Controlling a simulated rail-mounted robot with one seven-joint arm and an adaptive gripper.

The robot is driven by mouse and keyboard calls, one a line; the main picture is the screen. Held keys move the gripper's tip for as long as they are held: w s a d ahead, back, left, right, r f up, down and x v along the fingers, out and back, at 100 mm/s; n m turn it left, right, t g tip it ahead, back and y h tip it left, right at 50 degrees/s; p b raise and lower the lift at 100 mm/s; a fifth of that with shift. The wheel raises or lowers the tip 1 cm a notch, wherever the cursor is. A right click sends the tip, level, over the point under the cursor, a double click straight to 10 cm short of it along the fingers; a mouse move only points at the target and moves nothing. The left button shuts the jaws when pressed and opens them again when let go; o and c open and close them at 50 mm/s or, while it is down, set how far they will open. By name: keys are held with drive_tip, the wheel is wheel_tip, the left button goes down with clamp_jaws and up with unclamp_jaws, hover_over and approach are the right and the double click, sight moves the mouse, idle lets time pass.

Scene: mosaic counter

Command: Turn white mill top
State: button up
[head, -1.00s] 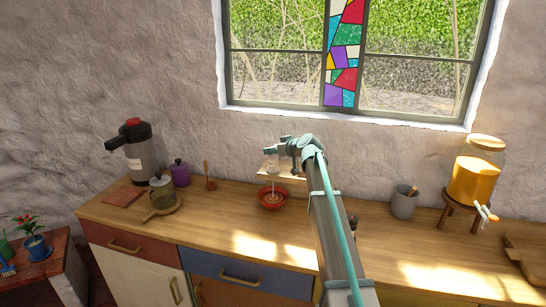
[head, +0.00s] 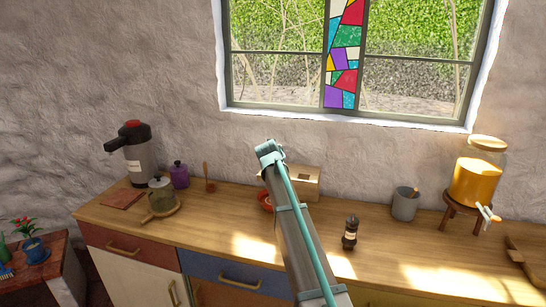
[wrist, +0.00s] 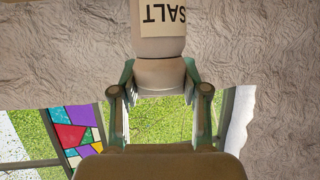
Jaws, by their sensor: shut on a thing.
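The white mill (wrist: 159,45), labelled SALT, shows in the wrist view, with its label upside down in that picture. My gripper (wrist: 160,84) is shut on the mill's plain pale end, with one finger on each side. The label is beyond the fingertips. In the head view, the end of my arm is above the back of the counter, and the mill and fingertips are hidden behind it. The red-brown bowl (head: 264,203) is partly hidden behind my arm.
A pale wooden stand (head: 309,186) with a dark hole is at the wall. A dark mill (head: 350,235) stands right of my arm. A grey cup (head: 404,205) and a juice dispenser (head: 476,178) are farther right. A green-grey pot (head: 161,197) and a flask (head: 137,158) are at left.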

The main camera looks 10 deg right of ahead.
drive_tip(key=m+h+b, duration=0.1)
drive_tip(key=b, duration=0.1)
drive_tip(key=f+m+g+h+b, duration=0.1)
drive_tip(key=h+b, duration=0.1)
drive_tip(key=b, duration=0.1)
drive_tip(key=shift+w+a+m, duration=0.15)
drive_tip(key=shift+w+m, duration=0.05)
drive_tip(key=shift+m, duration=0.1)
drive_tip(key=m+g+h+b, duration=0.1)
drive_tip(key=b, duration=0.2)
drive_tip(key=shift+r+m+h, duration=0.1)
drive_tip(key=shift+m+h, duration=0.3)
drive_tip(key=m+g+h+b, duration=0.1)
drive_tip(key=b, duration=0.1)
drive_tip(key=m+g+h+b, duration=0.1)
drive_tip(key=m+h+b, duration=0.1)
drive_tip(key=shift+r+m+g, duration=0.2)
drive_tip(key=shift+m+g, duration=0.1)
drive_tip(key=shift+g, duration=0.1)
drive_tip(key=shift+s+r+m+g+h+b, duration=0.15)
drive_tip(key=shift+m+g+h+b, duration=0.65)
drive_tip(key=shift+m+g, duration=0.5)
drive_tip(key=shift+s+g, duration=0.1)
drive_tip(key=shift+g, duration=0.2)
drive_tip(key=shift+d, duration=0.2)
drive_tip(key=o, duration=1.2)
